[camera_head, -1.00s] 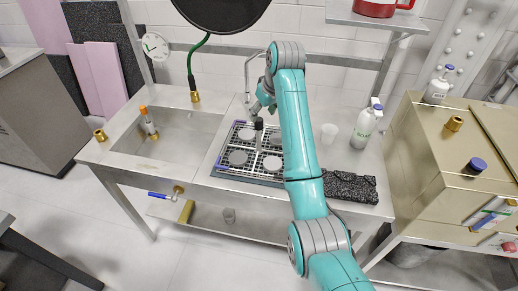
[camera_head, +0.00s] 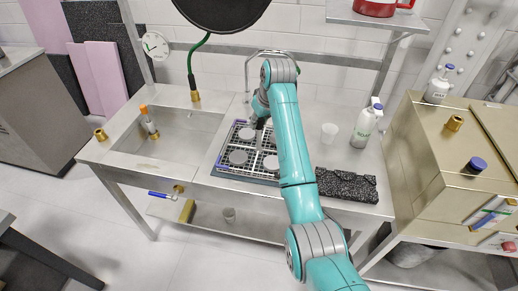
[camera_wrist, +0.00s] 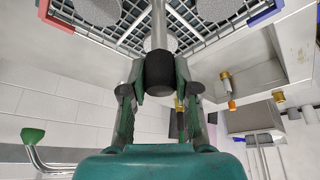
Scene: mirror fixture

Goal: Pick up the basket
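The basket (camera_head: 233,172) is a flat square grid tray with blue and red edge pieces, lying on the steel bench. Several round grey discs (camera_head: 238,157) sit in it. A metal post with a black knob rises from its middle. In the wrist view the black knob (camera_wrist: 159,72) is between the fingers of my gripper (camera_wrist: 159,78), and the finger pads appear to press on both its sides. The basket's grid (camera_wrist: 101,23) shows beyond it. In the head view my gripper (camera_head: 259,122) is over the basket's centre, and my arm hides the basket's right part.
A sink (camera_head: 172,140) lies left of the basket. A tap (camera_head: 248,70) stands behind, and a dark round object (camera_head: 222,12) hangs above.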

